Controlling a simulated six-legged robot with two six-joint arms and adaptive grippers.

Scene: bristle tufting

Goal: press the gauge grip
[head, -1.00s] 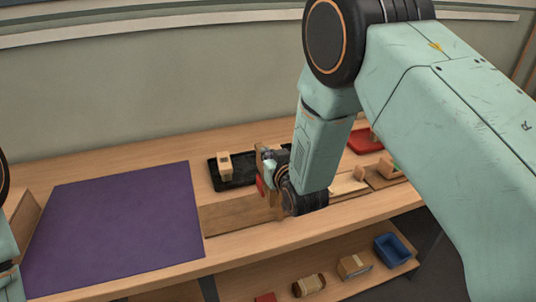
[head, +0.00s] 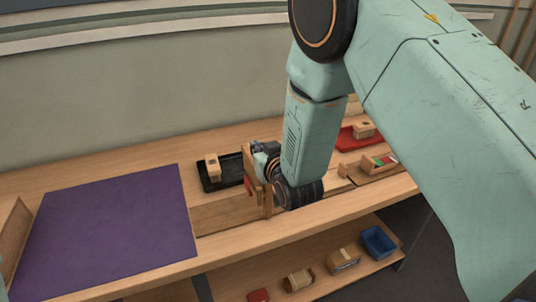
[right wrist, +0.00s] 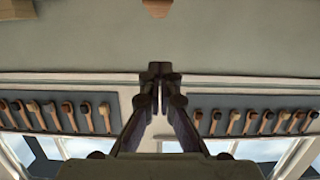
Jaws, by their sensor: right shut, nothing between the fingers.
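An upright wooden fixture (head: 267,203) with a small red part (head: 248,186) stands on the bench, right of the purple mat. Which part of it is the gauge grip I cannot tell. My right gripper (head: 262,160) is close beside the fixture in the head view, partly covered by its own wrist; contact cannot be made out. In the right wrist view its fingers (right wrist: 160,72) are shut together with nothing between them. No gauge grip is clear in that view. My left gripper is not in view.
A black tray (head: 208,184) with a wooden block (head: 212,167) lies behind the fixture. A red tray (head: 346,143) and a wooden holder (head: 372,163) with coloured pieces are to the right. The purple mat (head: 110,225) is bare. A blue bin (head: 379,242) stands on the lower shelf.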

